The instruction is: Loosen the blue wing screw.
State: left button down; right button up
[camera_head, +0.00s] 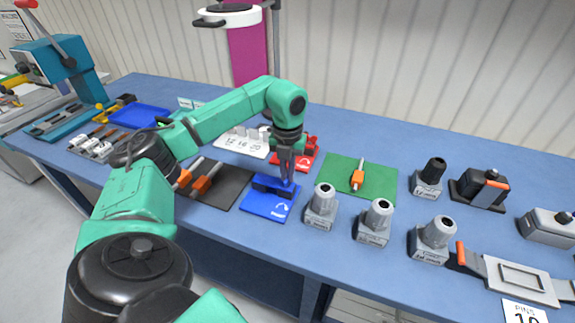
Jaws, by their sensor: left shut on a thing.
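A blue plate with white markings (265,208) lies near the front edge of the blue bench. A dark piece stands on it, and my left gripper (287,182) comes down onto the plate from above. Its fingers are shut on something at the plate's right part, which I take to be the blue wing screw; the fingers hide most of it. Just behind is a red plate with a red wing screw (311,143). My right gripper is not in view.
Several grey cylindrical fixtures, one of them here (321,206), stand close to the right of the blue plate. A green mat (340,168) with an orange-handled tool lies behind them. A dark mat (226,190) with orange-handled tools lies to the left.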

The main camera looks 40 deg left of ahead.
pick_arm(q)
jog(key=n, duration=0.4)
jog(key=shift+r+n+p, duration=0.1)
jog(key=shift+n+p, duration=0.2)
jog(key=n, duration=0.3)
jog(key=shift+n, duration=0.4)
jog(key=n+p, duration=0.1)
jog(key=n, duration=0.3)
jog(key=shift+w+n, duration=0.1)
jog(key=shift+n, duration=2)
jog(key=c, duration=1)
grip_release()
jog(key=shift+o, duration=0.2)
